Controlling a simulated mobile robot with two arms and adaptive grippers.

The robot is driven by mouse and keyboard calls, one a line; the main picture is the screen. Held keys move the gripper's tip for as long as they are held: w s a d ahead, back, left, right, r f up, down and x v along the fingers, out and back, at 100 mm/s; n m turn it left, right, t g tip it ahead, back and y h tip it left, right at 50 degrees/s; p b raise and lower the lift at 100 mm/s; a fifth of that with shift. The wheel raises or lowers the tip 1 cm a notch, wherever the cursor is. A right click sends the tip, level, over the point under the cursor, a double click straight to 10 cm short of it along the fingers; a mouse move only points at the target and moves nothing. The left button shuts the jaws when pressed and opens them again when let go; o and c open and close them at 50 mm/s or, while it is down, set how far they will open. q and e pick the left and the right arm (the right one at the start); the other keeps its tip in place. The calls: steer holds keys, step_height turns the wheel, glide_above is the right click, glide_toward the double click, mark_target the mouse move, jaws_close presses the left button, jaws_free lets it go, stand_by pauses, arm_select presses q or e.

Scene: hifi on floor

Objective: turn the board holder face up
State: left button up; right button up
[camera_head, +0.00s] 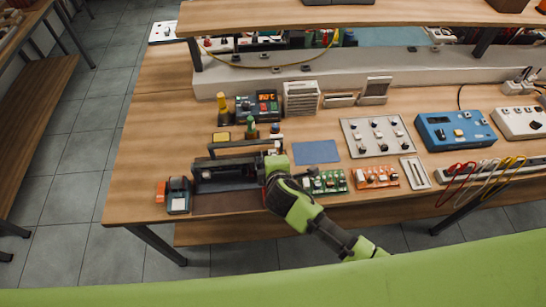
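The board holder (226,172) looks like a dark frame with long bars, at the left front of the workbench. A raised dark bar runs along its back. I cannot tell for certain which face is up. My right gripper (267,172), on the green and black arm from the lower right, is at the holder's right end. It hides part of that end, and its fingers are too small and covered to show whether they grip. My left gripper is not in view.
A small dark and orange device (176,194) stands just left of the holder. A green circuit board (326,182) and an orange board (375,176) lie to the right. Behind are a blue mat (316,152) and a soldering station (258,106). The bench's left end is mostly clear.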

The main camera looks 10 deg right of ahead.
steer(key=shift+o, duration=1.3)
steer(key=v, duration=1.2)
